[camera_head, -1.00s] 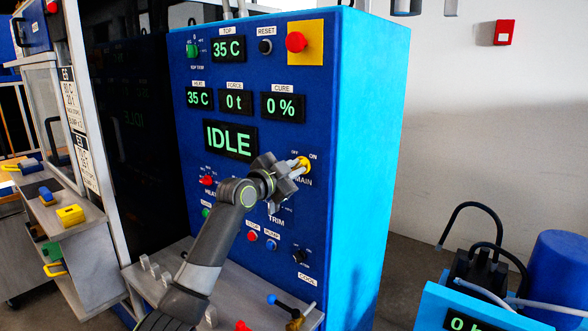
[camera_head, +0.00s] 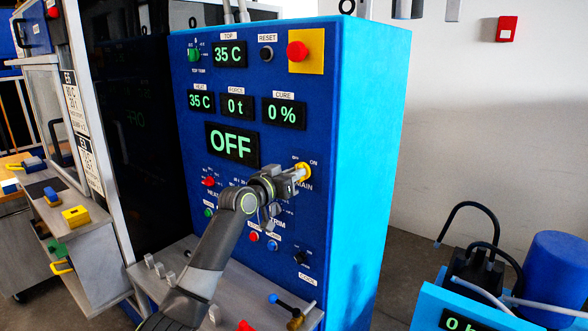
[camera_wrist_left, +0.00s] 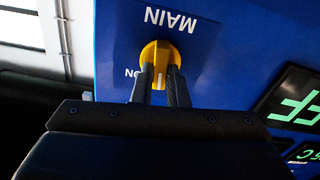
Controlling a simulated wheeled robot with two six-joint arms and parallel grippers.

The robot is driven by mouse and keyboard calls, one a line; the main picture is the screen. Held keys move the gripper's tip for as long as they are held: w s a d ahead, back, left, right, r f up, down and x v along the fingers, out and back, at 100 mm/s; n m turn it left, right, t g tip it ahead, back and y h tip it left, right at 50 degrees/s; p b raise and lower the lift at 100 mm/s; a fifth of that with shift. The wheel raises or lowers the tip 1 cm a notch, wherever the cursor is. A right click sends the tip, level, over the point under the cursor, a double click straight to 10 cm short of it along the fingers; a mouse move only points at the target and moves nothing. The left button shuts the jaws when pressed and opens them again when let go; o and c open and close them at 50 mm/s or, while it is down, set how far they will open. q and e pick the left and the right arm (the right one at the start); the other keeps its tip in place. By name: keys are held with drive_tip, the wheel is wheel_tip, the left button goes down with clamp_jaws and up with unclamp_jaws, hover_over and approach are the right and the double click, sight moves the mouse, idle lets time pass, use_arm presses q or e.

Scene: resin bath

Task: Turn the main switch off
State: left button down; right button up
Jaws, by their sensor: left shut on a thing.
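The main switch (camera_head: 303,173) is a yellow rotary knob on the blue control panel, between small OFF and ON labels with MAIN printed below. My left gripper (camera_head: 293,175) is at the knob, shut on it. In the left wrist view the yellow main switch (camera_wrist_left: 160,58) sits between the two dark fingers of my left gripper (camera_wrist_left: 165,85). The large status display (camera_head: 231,145) reads OFF in green. The right gripper does not show in any view.
Other knobs and buttons surround the switch, such as a red knob (camera_head: 209,182) and a red stop button (camera_head: 297,51) on a yellow plate. A ledge (camera_head: 245,292) with small levers juts out below the panel. A light-blue unit (camera_head: 430,305) stands at the lower right.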

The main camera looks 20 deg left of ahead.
use_arm(q)
drive_tip(key=shift+a+n+p, duration=0.1)
drive_tip(key=shift+n+p, duration=2)
drive_tip(key=shift+n, duration=1.6)
drive_tip(key=c, duration=1.4)
unclamp_jaws()
drive_tip(key=shift+f, duration=0.1)
drive_tip(key=shift+c, duration=0.2)
drive_tip(key=shift+a, duration=0.1)
drive_tip(key=b+v, duration=0.4)
drive_tip(key=v, duration=1.3)
drive_tip(key=shift+s, duration=0.15)
